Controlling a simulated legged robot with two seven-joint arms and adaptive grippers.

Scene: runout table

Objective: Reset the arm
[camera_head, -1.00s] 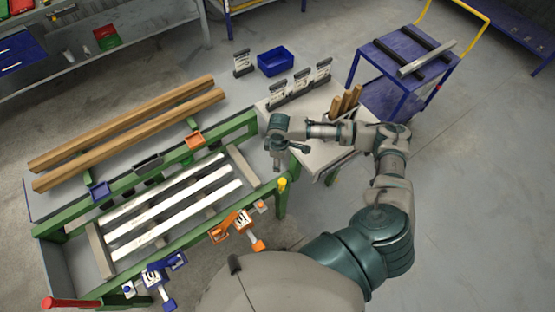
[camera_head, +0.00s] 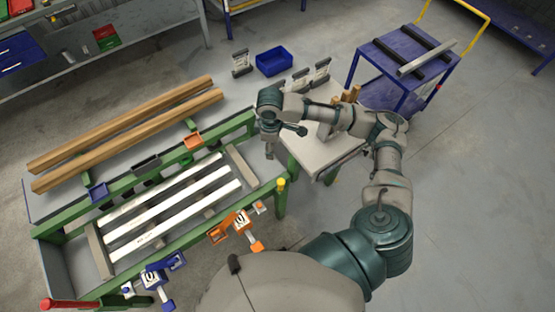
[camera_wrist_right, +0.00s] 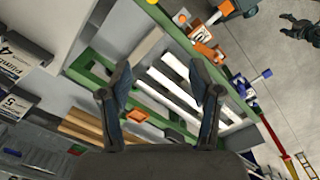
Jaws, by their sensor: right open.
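My right arm reaches from the bottom right of the head view across to the right end of the green runout table (camera_head: 258,192). My right gripper (camera_head: 270,148) hangs above that end, near the small side table. In the right wrist view, the right gripper (camera_wrist_right: 163,90) is open, its two dark fingers apart with nothing between them. Behind the fingers lie the white slats (camera_wrist_right: 165,85) of the runout table, some way off. The left gripper is in neither view.
Two wooden beams (camera_head: 125,135) lie along the table's back. An orange clamp (camera_head: 238,225) and a blue clamp (camera_head: 158,272) sit along its front. A side table (camera_head: 312,160) bears grey holders (camera_head: 320,72). A blue bin (camera_head: 275,61) and a blue cart (camera_head: 400,60) stand farther back. Floor at right is clear.

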